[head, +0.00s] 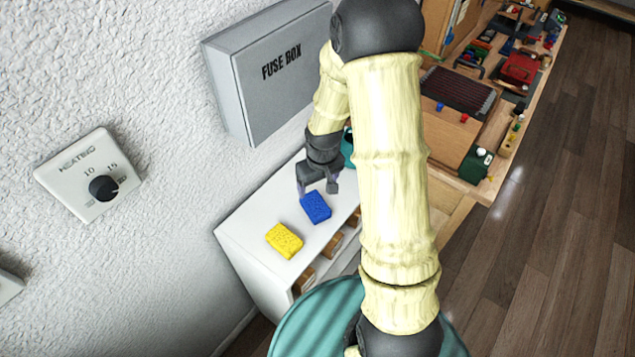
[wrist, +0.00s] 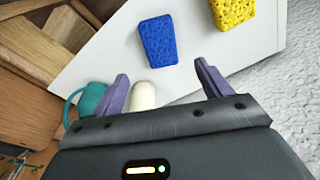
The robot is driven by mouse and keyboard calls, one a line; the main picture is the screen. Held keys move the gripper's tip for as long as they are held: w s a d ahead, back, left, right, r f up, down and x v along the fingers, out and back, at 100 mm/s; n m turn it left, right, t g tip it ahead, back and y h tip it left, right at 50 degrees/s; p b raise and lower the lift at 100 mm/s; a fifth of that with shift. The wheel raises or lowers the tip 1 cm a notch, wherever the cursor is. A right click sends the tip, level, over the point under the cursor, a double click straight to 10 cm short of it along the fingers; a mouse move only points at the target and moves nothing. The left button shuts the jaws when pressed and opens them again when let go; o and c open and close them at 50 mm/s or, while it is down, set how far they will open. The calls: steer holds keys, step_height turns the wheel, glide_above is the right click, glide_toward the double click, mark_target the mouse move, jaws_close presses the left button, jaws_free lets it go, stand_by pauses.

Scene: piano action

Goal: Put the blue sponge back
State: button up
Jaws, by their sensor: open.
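The blue sponge (head: 316,207) lies flat on top of the white cabinet, just in front of my gripper. It also shows in the wrist view (wrist: 158,41), beyond the fingertips and roughly between their lines. My gripper (head: 319,187) is open and empty, close to the sponge in the head view. I cannot tell the exact height of the fingers above the cabinet top.
A yellow sponge (head: 284,241) lies on the white cabinet (head: 243,226) beside the blue one. A teal mug (wrist: 90,99) and a cream rounded object (wrist: 143,96) stand near my fingers. The fuse box (head: 270,75) juts from the wall behind. A cluttered workbench (head: 455,140) is at the right.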

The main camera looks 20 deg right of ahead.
steer(key=shift+r, duration=0.1)
steer(key=s+r+m+t, duration=0.1)
steer(key=s+r+m, duration=0.1)
steer(key=s+r, duration=1.1)
steer(key=shift+a+m, duration=0.25)
steer(key=shift+m, duration=0.05)
steer(key=shift+w, duration=0.1)
steer(key=shift+f+b, duration=0.35)
steer(key=shift+b, duration=0.15)
